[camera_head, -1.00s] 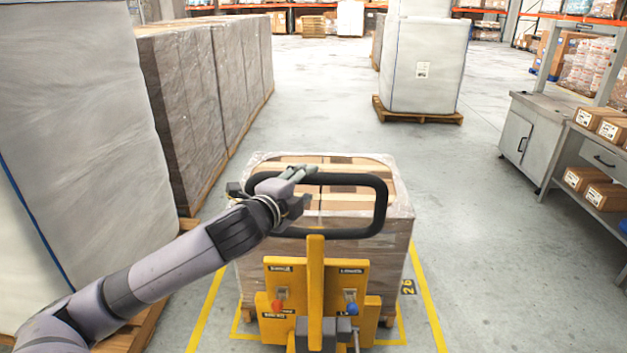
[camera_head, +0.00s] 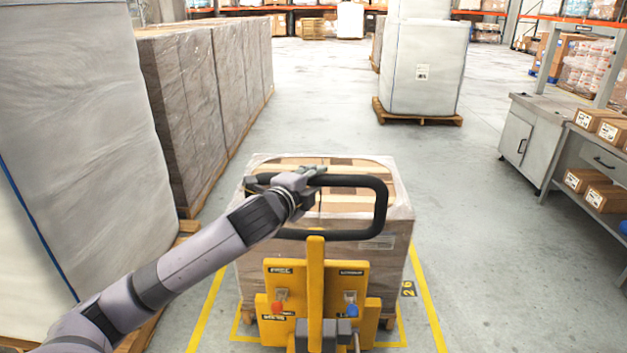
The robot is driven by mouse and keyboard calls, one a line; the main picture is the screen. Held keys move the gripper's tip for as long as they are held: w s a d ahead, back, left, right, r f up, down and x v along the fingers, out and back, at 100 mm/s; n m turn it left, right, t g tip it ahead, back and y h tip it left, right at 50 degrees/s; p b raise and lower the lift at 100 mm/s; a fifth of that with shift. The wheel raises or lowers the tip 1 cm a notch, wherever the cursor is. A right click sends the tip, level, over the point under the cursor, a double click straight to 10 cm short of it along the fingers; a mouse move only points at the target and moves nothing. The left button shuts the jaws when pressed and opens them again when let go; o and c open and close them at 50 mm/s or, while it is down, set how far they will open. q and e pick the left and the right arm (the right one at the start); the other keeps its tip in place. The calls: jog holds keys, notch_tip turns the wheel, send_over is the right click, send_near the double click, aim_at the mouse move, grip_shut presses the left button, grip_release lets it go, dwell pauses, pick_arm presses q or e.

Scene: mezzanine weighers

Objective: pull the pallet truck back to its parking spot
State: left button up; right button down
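The yellow pallet truck (camera_head: 316,285) stands in front of me, with its black loop handle (camera_head: 381,210) raised. A wrapped carton load on a wooden pallet (camera_head: 388,322) sits just beyond the truck's yellow body. My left gripper (camera_head: 308,174) is at the top bar of the handle, left of its middle, and overlaps it in view. Its fingers are partly hidden, so I cannot tell whether they are closed around the bar. My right gripper is out of view. The truck and load are within yellow floor lines (camera_head: 428,300).
Tall wrapped pallet loads (camera_head: 85,130) line the left side, close to my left arm. A white wrapped load (camera_head: 425,70) stands ahead to the right. A grey workbench (camera_head: 530,140) with cartons is at the right. Floor between the rows is clear.

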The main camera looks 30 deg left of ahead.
pick_arm(q)
grip_shut()
jog(key=shift+f, duration=0.1)
dwell(0.4)
